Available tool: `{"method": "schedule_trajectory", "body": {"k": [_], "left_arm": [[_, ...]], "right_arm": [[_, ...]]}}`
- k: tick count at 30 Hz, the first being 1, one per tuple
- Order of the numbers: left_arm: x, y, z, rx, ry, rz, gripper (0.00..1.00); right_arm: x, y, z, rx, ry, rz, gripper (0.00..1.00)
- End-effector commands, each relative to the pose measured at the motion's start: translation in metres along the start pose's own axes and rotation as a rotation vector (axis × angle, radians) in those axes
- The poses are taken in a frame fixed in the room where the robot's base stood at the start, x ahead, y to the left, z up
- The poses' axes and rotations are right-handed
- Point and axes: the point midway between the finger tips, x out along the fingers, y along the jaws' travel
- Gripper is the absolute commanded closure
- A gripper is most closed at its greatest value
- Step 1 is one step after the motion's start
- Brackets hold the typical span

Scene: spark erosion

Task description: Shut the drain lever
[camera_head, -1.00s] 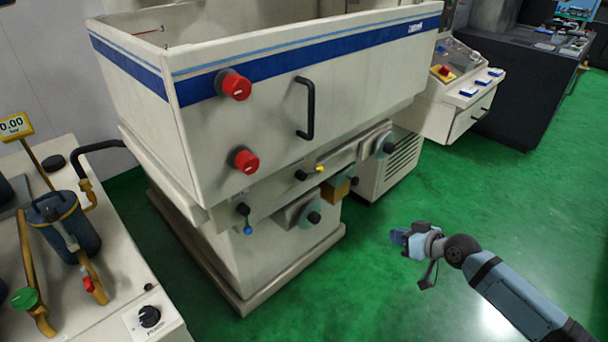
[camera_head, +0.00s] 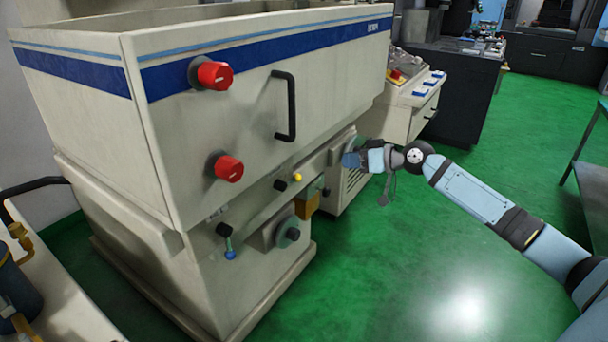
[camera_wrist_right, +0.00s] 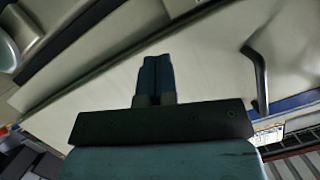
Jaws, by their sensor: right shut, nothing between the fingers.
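The cream machine's front carries two small levers: one with a blue tip (camera_head: 229,244), hanging down, and one with a yellow tip (camera_head: 297,178), angled up to the right. I see no readable label, so I cannot tell which is the drain lever. My right gripper (camera_head: 350,159) is shut and empty, to the right of both levers and apart from them in the picture. Its closed fingers (camera_wrist_right: 155,78) also show in the right wrist view, against the cream machine panel. No lever is clear in that view. My left gripper is not in view.
The machine tank (camera_head: 240,130) has red knobs (camera_head: 211,75) and a black handle (camera_head: 285,105). A round black knob (camera_head: 293,234) sits low on its base. A control console (camera_head: 410,105) stands behind. Green floor (camera_head: 400,270) is clear at the front right.

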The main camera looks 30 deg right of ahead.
Motion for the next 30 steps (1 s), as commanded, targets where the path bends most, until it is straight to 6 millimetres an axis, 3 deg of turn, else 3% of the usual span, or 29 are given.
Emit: {"method": "schedule_trajectory", "body": {"k": [5,10,23,30], "left_arm": [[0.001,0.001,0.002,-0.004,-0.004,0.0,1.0],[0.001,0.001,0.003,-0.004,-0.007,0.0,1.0],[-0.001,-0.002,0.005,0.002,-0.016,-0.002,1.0],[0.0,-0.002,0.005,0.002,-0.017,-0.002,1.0]], "right_arm": [[0.002,0.0,0.0,0.001,0.0,0.0,1.0],[0.015,0.0,-0.001,0.002,0.002,0.0,1.0],[0.1,-0.001,-0.001,0.001,0.002,-0.001,1.0],[0.123,0.0,0.023,0.001,0.0,0.0,1.0]]}}
